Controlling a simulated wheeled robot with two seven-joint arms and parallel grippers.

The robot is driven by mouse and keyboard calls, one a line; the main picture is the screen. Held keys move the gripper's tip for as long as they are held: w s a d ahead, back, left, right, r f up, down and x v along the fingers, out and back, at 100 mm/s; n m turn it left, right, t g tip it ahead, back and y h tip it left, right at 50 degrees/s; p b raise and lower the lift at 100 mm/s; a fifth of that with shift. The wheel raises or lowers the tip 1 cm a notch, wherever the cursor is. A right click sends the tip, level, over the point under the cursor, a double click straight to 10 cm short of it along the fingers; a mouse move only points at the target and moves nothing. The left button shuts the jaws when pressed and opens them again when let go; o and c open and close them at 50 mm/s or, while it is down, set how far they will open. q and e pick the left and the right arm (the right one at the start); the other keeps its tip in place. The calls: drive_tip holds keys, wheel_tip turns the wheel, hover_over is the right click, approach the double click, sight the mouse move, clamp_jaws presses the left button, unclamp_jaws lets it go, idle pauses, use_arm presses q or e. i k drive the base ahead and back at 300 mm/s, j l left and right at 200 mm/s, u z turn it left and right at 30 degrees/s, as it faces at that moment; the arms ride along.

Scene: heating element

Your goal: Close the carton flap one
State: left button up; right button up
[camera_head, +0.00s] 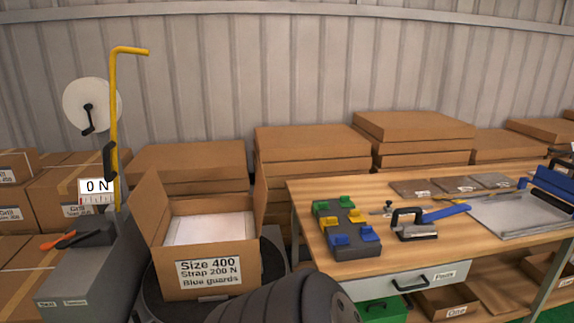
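The open carton (178,282) stands low in the left middle of the head view. Its front carries a label (208,272) reading "Size 400, Strap 200 N, Blue guards". The left flap (150,205) stands up and leans outward. The right flap (260,203) stands about upright. A white flat surface (210,228) shows inside the carton. I cannot tell which flap is flap one. Neither of my grippers is in view. A dark ribbed part, seemingly my own arm, covers the bottom centre, just in front of the carton's lower right.
Left of the carton is a grey stand (85,275) with a yellow post (114,130) and a "0 N" gauge (96,190). Right is a wooden workbench (315,190) with colored blocks and tools. Stacked flat cartons (310,143) line the wall behind.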

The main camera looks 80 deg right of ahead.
sight(260, 194)
drive_tip(key=z, duration=2.6)
